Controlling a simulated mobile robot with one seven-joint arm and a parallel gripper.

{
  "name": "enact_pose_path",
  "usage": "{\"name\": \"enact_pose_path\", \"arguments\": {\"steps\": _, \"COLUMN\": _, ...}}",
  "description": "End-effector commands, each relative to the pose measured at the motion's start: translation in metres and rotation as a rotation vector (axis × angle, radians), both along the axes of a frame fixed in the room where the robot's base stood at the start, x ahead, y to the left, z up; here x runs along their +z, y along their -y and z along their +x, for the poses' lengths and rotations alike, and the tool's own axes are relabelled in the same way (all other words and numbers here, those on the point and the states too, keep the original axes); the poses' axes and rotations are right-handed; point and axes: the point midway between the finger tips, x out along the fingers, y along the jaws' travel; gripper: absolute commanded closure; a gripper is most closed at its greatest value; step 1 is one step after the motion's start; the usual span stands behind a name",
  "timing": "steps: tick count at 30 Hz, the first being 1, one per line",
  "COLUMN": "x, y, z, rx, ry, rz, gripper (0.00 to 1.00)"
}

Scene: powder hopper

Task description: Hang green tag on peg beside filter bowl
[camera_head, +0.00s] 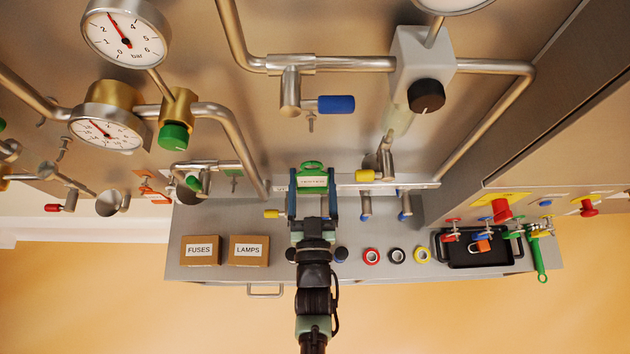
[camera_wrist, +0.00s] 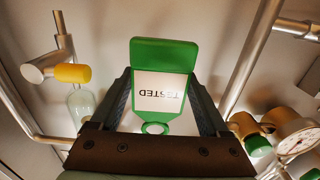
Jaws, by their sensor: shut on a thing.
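The green tag (camera_head: 312,168) has a white label and is held between the two fingers of my gripper (camera_head: 312,187). In the wrist view the tag (camera_wrist: 164,54) shows "TESTED" upside down, with its ring end toward the palm of my gripper (camera_wrist: 162,88). The clear filter bowl (camera_head: 398,120) hangs under a grey block with a black knob, up and to the right of the tag. A small peg (camera_head: 388,136) seems to stick out beside the bowl, partly lost against the pipework. The tag is apart from bowl and peg.
A valve with a blue handle (camera_head: 336,104) and one with a yellow handle (camera_head: 366,176) flank the space ahead. Pressure gauges (camera_head: 125,38) are at upper left. Boxes marked FUSES (camera_head: 200,250) and LAMPS (camera_head: 249,250), tape rolls and a black tray (camera_head: 480,262) lie on the shelf below.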

Motion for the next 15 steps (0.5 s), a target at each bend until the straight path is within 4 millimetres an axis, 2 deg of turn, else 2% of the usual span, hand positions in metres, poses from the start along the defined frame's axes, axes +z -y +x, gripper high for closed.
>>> {"name": "enact_pose_path", "arguments": {"steps": 15, "x": -0.004, "y": 0.001, "z": 0.031, "rx": -0.002, "ry": 0.000, "rz": 0.000, "gripper": 0.75}}
